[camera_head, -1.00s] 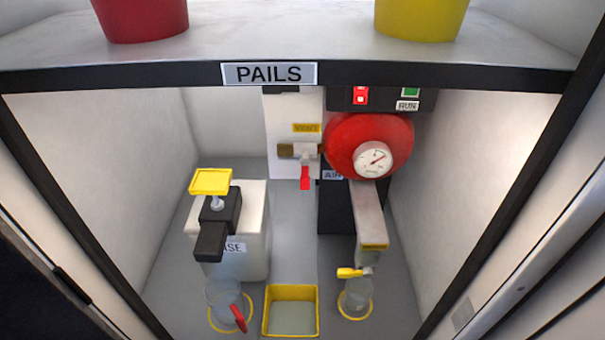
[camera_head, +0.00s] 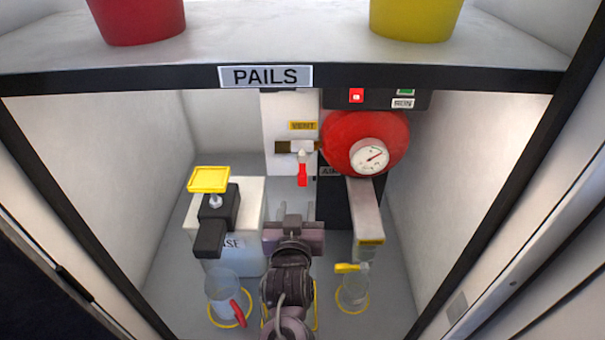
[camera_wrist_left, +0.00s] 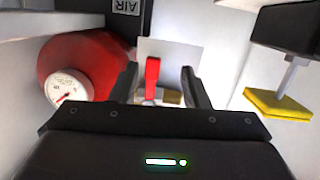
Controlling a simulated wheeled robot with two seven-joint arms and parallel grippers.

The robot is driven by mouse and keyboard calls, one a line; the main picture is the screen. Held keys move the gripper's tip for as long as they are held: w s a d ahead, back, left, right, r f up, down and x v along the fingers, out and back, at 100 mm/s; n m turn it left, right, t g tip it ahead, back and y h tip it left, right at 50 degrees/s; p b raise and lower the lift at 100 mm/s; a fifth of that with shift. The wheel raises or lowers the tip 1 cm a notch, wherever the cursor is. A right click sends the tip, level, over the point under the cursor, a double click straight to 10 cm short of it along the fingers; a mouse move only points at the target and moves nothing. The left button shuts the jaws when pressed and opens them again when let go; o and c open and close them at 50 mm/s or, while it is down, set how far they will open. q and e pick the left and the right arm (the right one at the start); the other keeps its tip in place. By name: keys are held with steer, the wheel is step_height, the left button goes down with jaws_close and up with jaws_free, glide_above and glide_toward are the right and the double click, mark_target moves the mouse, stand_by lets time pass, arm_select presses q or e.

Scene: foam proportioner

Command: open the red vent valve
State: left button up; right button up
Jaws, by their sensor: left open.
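The red vent valve handle (camera_head: 302,174) hangs down from its grey valve body below the yellow VENT label (camera_head: 303,126) on the back panel. In the left wrist view, which is turned over, the red handle (camera_wrist_left: 152,76) shows between my two fingers as seen from the camera, nearer one of them. My left gripper (camera_head: 293,222) is open and empty, below and in front of the handle in the head view. I cannot tell how much of a gap is left in depth. My right gripper is not in view.
A red round tank (camera_head: 345,135) with a dial gauge (camera_head: 370,156) sits right of the valve. A white container (camera_head: 250,205) with a black pump and yellow pad (camera_head: 209,179) stands left. Clear cups stand low on both sides. A shelf (camera_head: 300,78) with pails is above.

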mark_target(302, 178)
arm_select(q)
steer(key=w+r, duration=0.1)
steer(key=w, duration=0.1)
steer(key=w+r+t, duration=0.1)
steer(key=w, duration=0.2)
steer(key=w+d+t+p, duration=0.1)
steer(key=w, duration=0.2)
steer(key=shift+w+d+r+y, duration=0.1)
steer(key=shift+w+r+y, duration=0.05)
steer(key=shift+r+y, duration=0.25)
jaws_close()
